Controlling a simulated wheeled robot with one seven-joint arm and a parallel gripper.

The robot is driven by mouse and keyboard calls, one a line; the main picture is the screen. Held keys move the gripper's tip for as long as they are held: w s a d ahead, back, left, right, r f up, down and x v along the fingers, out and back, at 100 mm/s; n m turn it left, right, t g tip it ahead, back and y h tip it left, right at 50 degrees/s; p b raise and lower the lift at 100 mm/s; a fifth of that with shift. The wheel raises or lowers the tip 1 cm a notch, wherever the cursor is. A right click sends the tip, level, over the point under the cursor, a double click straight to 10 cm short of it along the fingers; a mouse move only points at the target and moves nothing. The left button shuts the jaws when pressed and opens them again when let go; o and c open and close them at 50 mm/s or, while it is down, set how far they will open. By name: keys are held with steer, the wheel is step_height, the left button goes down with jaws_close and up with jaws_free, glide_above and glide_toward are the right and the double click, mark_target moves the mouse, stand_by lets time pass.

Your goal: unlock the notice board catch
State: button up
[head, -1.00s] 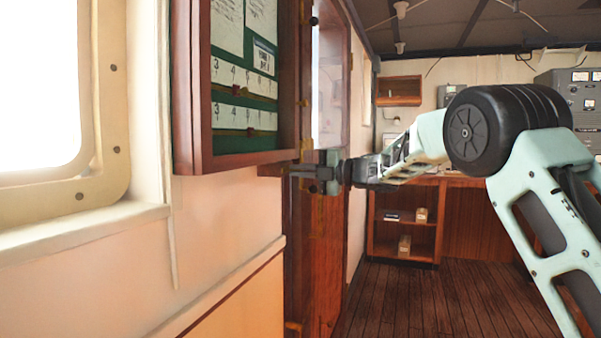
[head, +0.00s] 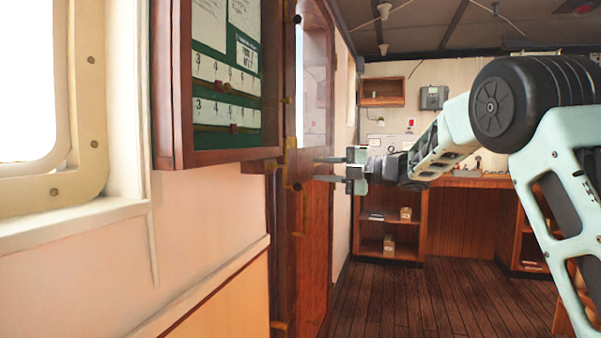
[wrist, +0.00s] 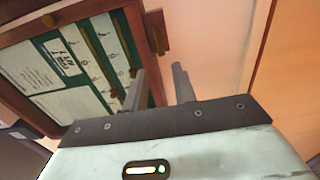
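The notice board (head: 226,158) hangs on the left wall in a wooden frame, with papers and numbered strips on green backing. A small wooden block (head: 262,167) juts out at its lower right edge. In the wrist view a brass-coloured piece (wrist: 158,41) sits on this block beside the frame; it looks like the catch, but its lock position is too small to tell. My gripper (head: 322,170) is open and empty, its two fingers apart. It is to the right of the block with a gap in the head view. The gripper (wrist: 158,88) also shows below the board in the wrist view.
A wooden door frame (head: 285,210) with brass fittings stands behind the board, close to my fingertips in the picture. A window (head: 80,180) is at the left. A shelf unit (head: 390,225) with small boxes stands at the back. Open plank floor (head: 420,300) lies to the right.

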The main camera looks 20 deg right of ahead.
steer(key=v, duration=0.7)
stand_by(0.3)
